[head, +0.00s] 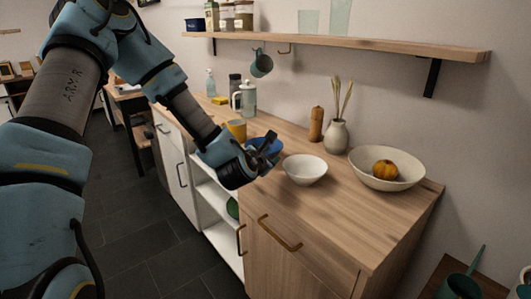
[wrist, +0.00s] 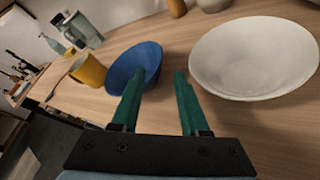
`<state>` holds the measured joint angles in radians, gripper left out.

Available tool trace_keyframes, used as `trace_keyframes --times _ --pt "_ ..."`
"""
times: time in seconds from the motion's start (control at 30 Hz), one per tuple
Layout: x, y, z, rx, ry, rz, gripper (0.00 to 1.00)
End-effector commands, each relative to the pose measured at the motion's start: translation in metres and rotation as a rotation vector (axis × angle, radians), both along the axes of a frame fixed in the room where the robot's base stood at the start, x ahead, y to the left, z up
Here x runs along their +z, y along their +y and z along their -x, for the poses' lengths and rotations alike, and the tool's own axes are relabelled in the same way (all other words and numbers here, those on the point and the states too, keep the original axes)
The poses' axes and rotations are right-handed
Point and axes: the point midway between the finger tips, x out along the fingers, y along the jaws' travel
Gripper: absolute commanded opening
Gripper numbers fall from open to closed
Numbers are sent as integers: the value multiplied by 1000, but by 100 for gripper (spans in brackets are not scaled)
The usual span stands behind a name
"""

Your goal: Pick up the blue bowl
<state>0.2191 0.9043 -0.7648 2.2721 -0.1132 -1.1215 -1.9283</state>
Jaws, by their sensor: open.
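The blue bowl (wrist: 121,68) stands on the wooden counter, left of the white bowl (wrist: 254,58) in the wrist view. In the head view the blue bowl (head: 266,145) shows only in part behind my gripper (head: 272,152). In the wrist view my gripper (wrist: 166,76) is open with nothing between its green fingers. Its left finger overlaps the blue bowl's right side in the picture; I cannot tell whether they touch. The right finger points at bare counter beside the white bowl.
A yellow mug (wrist: 88,70) stands left of the blue bowl. A white bowl (head: 305,170) and a large cream bowl with an orange fruit (head: 386,182) stand to the right. A vase (head: 336,136) and a wooden mill (head: 316,124) stand near the wall. The counter's front right is clear.

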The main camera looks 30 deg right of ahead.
Motion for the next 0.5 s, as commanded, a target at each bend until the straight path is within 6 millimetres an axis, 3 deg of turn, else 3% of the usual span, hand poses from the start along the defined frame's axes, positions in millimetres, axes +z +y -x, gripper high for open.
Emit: trace_keyframes --times 0.13,0.5 --pt "-6 -17 -15 -1 0 -2 45" --pt "-14 -43 -38 -2 -2 -6 45"
